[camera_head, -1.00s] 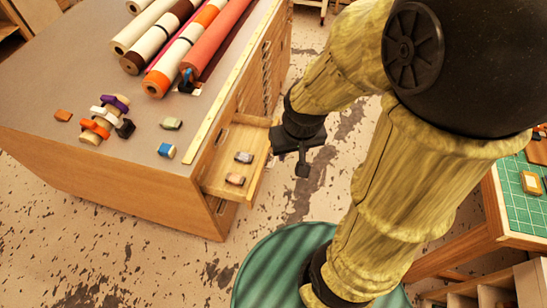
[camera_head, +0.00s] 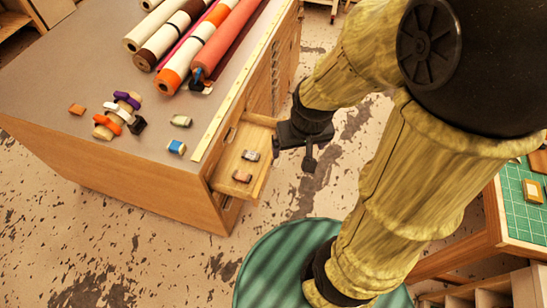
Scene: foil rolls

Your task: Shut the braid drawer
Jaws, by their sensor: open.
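The braid drawer (camera_head: 232,178) is a light wooden drawer pulled out from the near end of the cabinet's right side. Two small braid bundles lie in it, a grey one (camera_head: 250,155) and a pinkish-brown one (camera_head: 242,176). My gripper (camera_head: 298,158) is black and open, just right of the drawer's front panel. It looks very close to the panel; I cannot tell whether it touches. Nothing shows between its fingers. The drawer's handle is not visible, and the far end of the front panel is partly hidden by my gripper.
The cabinet top (camera_head: 90,60) holds several foil rolls (camera_head: 205,45), a group of small coloured spools (camera_head: 120,115), loose small pieces and a long ruler (camera_head: 235,90). More drawer fronts line its right side. A table with a green cutting mat (camera_head: 520,205) stands at right.

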